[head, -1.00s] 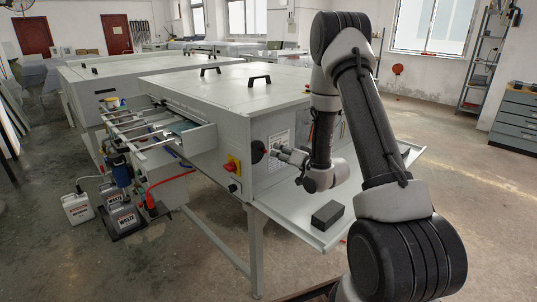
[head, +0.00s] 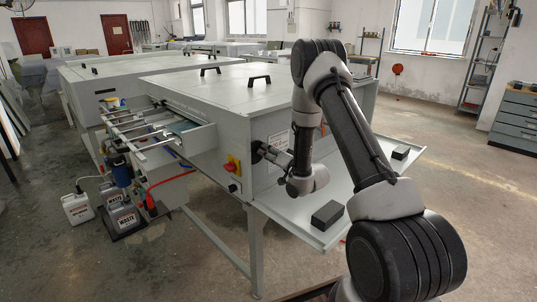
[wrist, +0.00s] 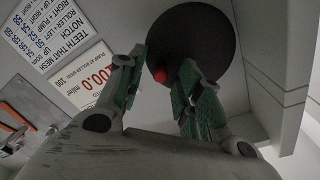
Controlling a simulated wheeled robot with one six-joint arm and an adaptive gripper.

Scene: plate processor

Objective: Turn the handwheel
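The handwheel is a dark round disc (wrist: 205,38) on the side panel of the grey machine, with a small red part (wrist: 160,75) near its lower left edge in the wrist view. In the head view the handwheel (head: 256,152) shows edge-on and partly hidden by my gripper (head: 268,153). My gripper (wrist: 165,72) has green-padded fingers spread apart. The right finger overlaps the disc, the left finger is at its left edge, and the red part shows between them. I cannot tell whether either finger touches the wheel.
A red and yellow switch (head: 232,166) is left of the handwheel. A printed label panel (wrist: 75,70) is beside it. My arm hides part of the machine's side.

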